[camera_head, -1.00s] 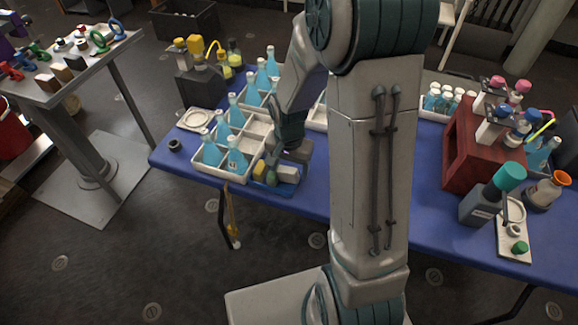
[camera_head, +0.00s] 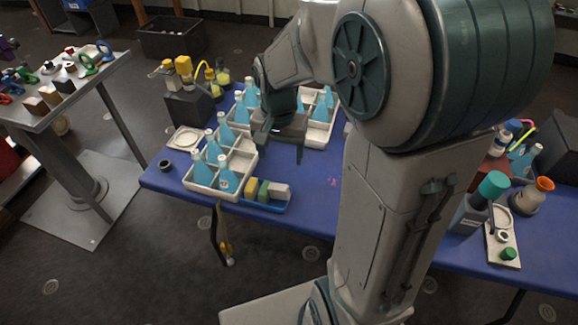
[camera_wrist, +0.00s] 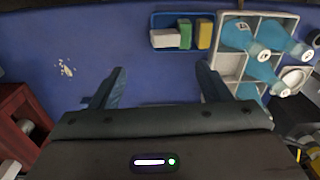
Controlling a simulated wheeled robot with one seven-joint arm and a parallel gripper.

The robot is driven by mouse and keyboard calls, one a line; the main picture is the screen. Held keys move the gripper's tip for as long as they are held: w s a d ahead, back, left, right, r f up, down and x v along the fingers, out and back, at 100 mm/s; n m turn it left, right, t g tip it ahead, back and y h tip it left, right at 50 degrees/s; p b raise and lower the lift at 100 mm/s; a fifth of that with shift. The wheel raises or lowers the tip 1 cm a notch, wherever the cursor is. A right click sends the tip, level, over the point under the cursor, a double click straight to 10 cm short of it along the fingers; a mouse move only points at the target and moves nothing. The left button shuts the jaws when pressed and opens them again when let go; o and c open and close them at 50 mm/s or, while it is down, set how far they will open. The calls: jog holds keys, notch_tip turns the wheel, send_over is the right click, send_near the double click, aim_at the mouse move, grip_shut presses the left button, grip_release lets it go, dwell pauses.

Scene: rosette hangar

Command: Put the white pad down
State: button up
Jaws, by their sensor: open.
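The white pad (camera_wrist: 164,39) lies in a small blue tray (camera_wrist: 157,18), beside a green pad (camera_wrist: 185,34) and a yellow pad (camera_wrist: 204,34). In the head view the white pad (camera_head: 279,191) is at the right end of the blue tray (camera_head: 264,208), near the table's front edge. My gripper (camera_wrist: 161,78) is open with nothing between its fingers. In the head view my gripper (camera_head: 284,143) hangs above the table, behind the tray and apart from it.
A divided white crate (camera_head: 203,190) with blue bottles stands left of the tray, and another white crate (camera_head: 320,135) stands behind my gripper. A white dish (camera_head: 185,139) and a small dark ring (camera_head: 165,166) are at the table's left. The blue tabletop right of the tray looks clear.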

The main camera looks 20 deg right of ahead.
jog(key=s+r+n+t, duration=0.2)
jog(key=s+r+n, duration=0.3)
jog(key=s, duration=0.7)
jog(key=shift+n, duration=0.6)
jog(key=shift+s+r, duration=0.1)
jog(key=shift+p+v, duration=0.85)
jog(key=shift+v, duration=0.1)
